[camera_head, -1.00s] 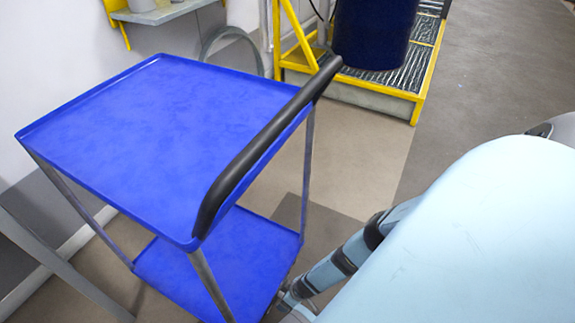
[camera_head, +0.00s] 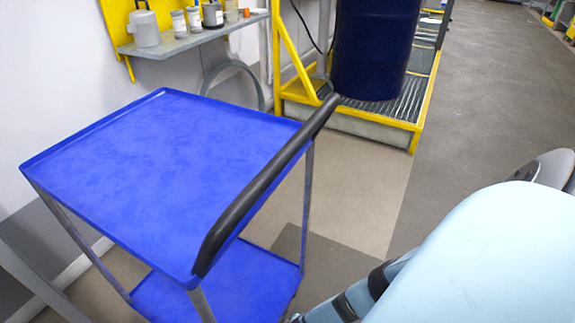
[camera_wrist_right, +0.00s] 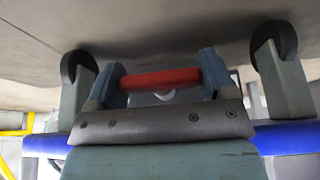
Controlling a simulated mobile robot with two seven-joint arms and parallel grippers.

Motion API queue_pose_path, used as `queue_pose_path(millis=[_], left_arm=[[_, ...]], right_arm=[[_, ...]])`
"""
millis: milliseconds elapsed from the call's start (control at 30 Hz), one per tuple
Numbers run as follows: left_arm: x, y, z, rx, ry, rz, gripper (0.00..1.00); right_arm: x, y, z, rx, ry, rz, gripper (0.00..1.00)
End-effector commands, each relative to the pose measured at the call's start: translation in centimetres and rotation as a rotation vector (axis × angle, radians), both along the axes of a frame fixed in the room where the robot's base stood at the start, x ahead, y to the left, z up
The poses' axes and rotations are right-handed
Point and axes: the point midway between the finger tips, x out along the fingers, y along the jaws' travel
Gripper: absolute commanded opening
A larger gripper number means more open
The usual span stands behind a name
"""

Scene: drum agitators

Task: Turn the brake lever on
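A red bar (camera_wrist_right: 160,79), which looks like the brake lever, lies crosswise low on the blue cart (camera_head: 150,150), between two black wheels (camera_wrist_right: 78,68). My right gripper (camera_wrist_right: 163,80) is open, with one light blue finger at each end of the bar. I cannot tell whether the fingers touch it or stand just short of it. In the head view, my right arm reaches down beside the cart; its gripper and the lever are out of sight there. My left gripper is in neither view.
The cart has a black handle (camera_head: 265,185) along its right side and a lower shelf (camera_head: 245,285). A dark blue drum (camera_head: 372,50) stands on a yellow-edged grated platform (camera_head: 345,122) behind. A wall shelf (camera_head: 190,38) holds jars. Open floor lies at the right.

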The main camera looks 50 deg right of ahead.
Motion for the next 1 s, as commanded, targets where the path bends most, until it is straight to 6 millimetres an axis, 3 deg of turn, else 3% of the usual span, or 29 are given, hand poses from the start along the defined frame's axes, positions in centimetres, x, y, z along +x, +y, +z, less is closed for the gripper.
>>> queue_pose_path(millis=[33, 100, 400, 567, 700, 833, 1000], left_arm=[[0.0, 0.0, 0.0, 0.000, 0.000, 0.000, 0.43], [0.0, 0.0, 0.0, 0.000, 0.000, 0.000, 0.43], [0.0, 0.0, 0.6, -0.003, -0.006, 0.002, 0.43], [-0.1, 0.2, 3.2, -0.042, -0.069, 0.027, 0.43], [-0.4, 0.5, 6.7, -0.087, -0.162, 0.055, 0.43], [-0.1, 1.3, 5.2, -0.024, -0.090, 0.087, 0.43], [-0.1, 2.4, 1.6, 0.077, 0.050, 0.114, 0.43]], right_arm=[[0.0, -0.1, 0.0, -0.002, 0.000, 0.000, 0.86], [0.0, -0.1, 0.0, -0.002, 0.001, 0.001, 1.00], [-0.2, -0.1, 0.6, 0.000, 0.000, -0.001, 1.00], [-1.0, -0.3, 3.0, 0.001, 0.001, -0.001, 1.00], [-2.3, -0.7, 6.2, 0.001, 0.001, -0.001, 1.00], [-3.4, -0.9, 9.0, 0.000, 0.001, -0.001, 1.00], [-4.5, -1.1, 11.3, 0.000, 0.001, 0.000, 1.00]])
